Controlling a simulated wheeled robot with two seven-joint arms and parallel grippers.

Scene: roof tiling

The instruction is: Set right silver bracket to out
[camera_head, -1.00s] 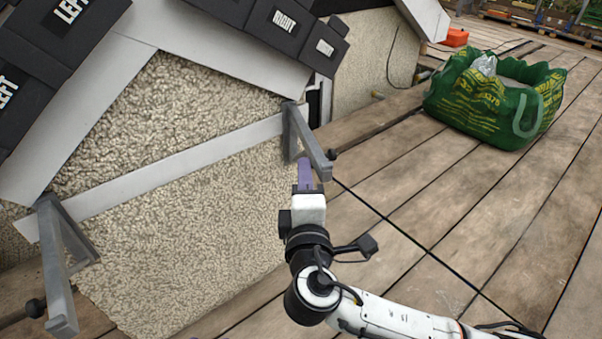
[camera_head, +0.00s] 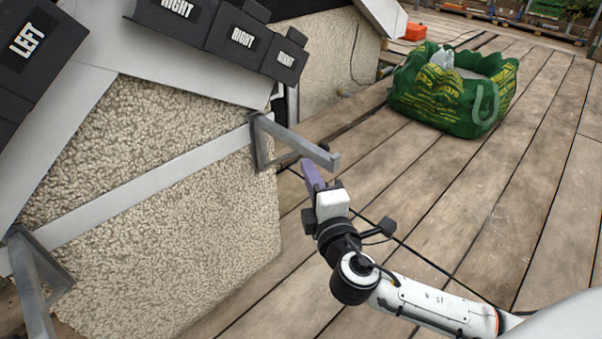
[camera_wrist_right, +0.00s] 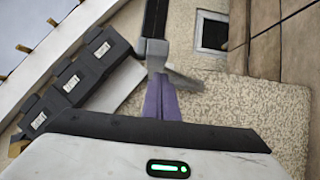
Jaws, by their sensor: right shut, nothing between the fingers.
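The right silver bracket (camera_head: 298,142) is hinged at the right end of the white strip on the pebbled wall. Its arm points right, away from the wall corner, over the deck. The left silver bracket (camera_head: 32,285) is partly cut off at lower left. My right gripper (camera_head: 309,168) has purple fingers, shut and empty. The fingertips are close beside the bracket's arm, on its near side; I cannot tell whether they touch. In the right wrist view the fingers (camera_wrist_right: 162,98) reach toward the bracket (camera_wrist_right: 178,76). My left gripper is not in view.
Black tiles marked RIGHT (camera_head: 243,38) and LEFT (camera_head: 30,40) lie on the roof above the wall. A green bag (camera_head: 450,95) stands on the wooden deck (camera_head: 480,190) at upper right. The deck right of my arm is clear.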

